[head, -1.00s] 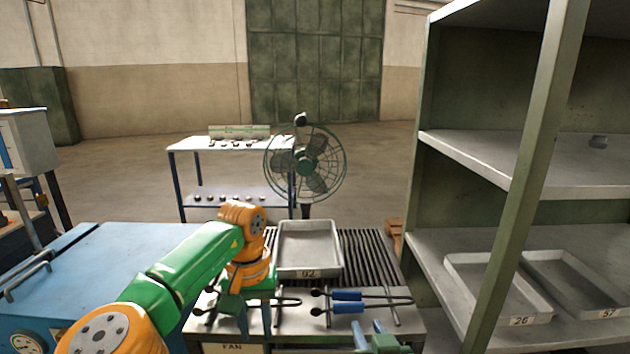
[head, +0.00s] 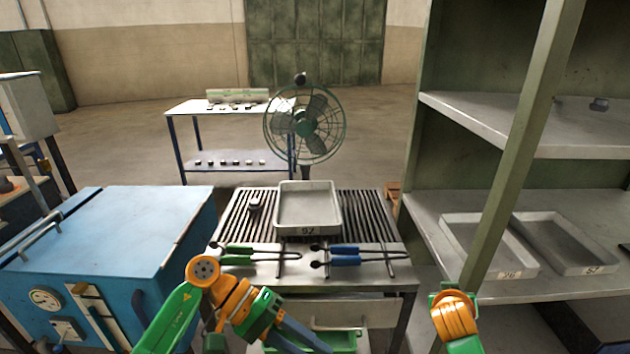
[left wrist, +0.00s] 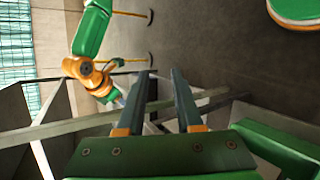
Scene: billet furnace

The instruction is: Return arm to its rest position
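My left arm comes in from the left in the head view, bent low in front of the slatted table. My left gripper (head: 305,343) points down and right near the bottom edge, in front of the table. In the left wrist view its two fingers (left wrist: 159,75) stand apart with nothing between them. My right arm's orange joint (head: 455,318) shows at the lower right of the head view, in front of the shelf. The right arm also shows in the left wrist view at upper left, with its gripper (left wrist: 112,97) too small to read.
A blue cabinet (head: 110,235) stands left, a shelf (head: 430,225) with two trays right. A fan (head: 305,122) stands behind.

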